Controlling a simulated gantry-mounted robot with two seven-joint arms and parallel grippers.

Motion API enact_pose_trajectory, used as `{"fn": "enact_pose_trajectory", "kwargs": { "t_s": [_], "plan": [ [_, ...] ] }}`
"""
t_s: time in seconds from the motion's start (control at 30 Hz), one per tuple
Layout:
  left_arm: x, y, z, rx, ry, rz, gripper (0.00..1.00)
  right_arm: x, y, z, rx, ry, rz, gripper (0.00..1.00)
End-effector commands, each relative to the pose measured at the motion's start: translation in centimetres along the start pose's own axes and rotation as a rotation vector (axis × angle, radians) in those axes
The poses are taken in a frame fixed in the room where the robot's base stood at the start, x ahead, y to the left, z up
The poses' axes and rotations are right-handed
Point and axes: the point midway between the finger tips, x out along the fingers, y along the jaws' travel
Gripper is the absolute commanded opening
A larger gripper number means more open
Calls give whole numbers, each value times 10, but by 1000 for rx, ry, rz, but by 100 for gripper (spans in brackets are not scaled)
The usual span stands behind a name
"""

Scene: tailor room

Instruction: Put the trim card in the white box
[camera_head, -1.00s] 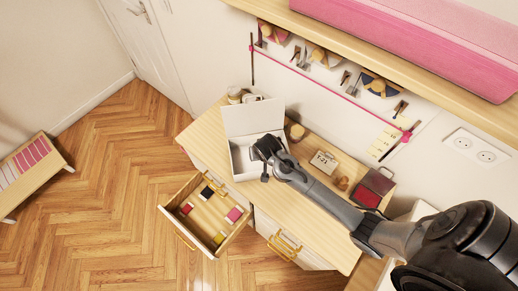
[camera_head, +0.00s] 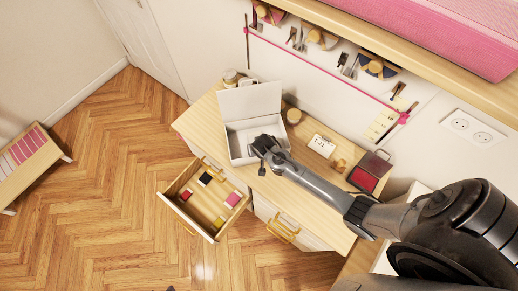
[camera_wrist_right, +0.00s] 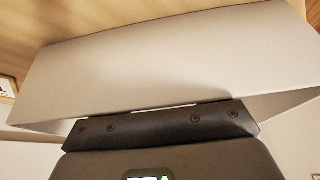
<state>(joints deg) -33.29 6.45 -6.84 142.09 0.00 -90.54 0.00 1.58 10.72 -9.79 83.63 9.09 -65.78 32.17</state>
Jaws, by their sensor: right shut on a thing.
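The white box (camera_head: 240,146) stands on the desk with its lid (camera_head: 250,100) raised at the back. My right gripper (camera_head: 259,152) is over the front right part of the box and covers part of its inside. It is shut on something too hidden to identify. In the right wrist view, a broad pale panel (camera_wrist_right: 170,70) fills the space beyond the dark gripper mount; I cannot tell whether it is the box or a held thing. I cannot pick out the trim card for certain. A small white card marked T-21 (camera_head: 322,145) is on the desk, right of the box. My left gripper is not in view.
An open drawer (camera_head: 181,211) below the desk holds small black, red, pink and yellow items. A round wooden-topped jar (camera_head: 293,115) and a dark open case with red inside (camera_head: 364,180) are on the desk. Tools hang on the wall behind.

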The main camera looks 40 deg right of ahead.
Motion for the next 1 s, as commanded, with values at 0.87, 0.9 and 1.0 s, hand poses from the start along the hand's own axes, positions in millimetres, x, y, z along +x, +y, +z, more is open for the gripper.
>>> {"fn": "enact_pose_trajectory", "kwargs": {
  "t_s": [0.87, 0.9, 1.0],
  "plan": [
    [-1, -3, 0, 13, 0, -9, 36, -5, 0, 0, 0, 1, 0, 95],
    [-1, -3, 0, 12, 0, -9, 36, -8, 0, 0, 0, 0, 1, 95],
    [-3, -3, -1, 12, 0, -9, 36, -22, 0, -1, 0, 2, -1, 95]
  ]
}}
